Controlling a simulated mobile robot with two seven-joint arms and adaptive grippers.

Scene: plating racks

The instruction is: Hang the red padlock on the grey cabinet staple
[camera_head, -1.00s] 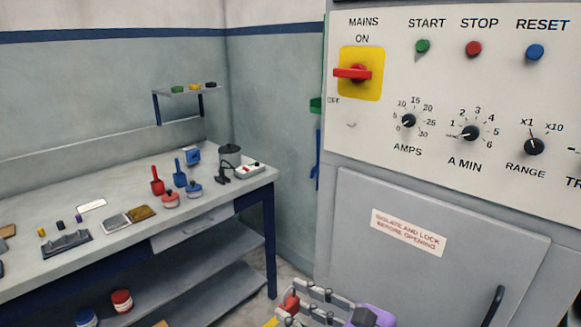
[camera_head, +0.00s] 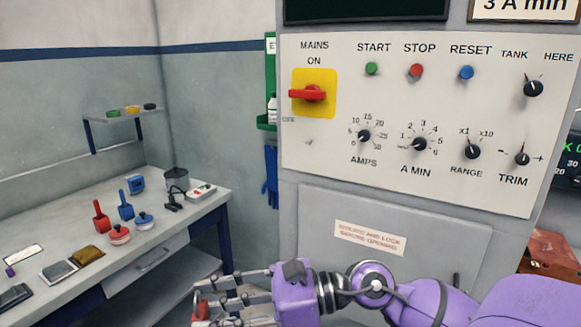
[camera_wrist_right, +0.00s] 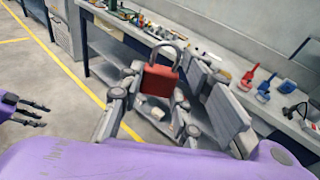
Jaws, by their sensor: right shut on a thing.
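The red padlock (camera_head: 201,311) is at the lower edge of the head view, in the fingers of my right gripper (camera_head: 222,300). In the right wrist view the padlock (camera_wrist_right: 157,80) sits between the fingertips, its grey shackle upward. My right gripper is shut on its body. The grey cabinet (camera_head: 330,210) stands ahead. A small hook-like staple (camera_head: 309,142) shows on its panel below the red mains switch. The padlock is below and left of it, apart from it. My left gripper (camera_wrist_right: 42,114) shows only in the right wrist view, open and empty.
A workbench (camera_head: 120,260) with red and blue tools stands at the left. The mains switch (camera_head: 308,93) and several knobs stick out of the cabinet panel. A door handle (camera_head: 456,283) is behind my right arm. The space before the panel is clear.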

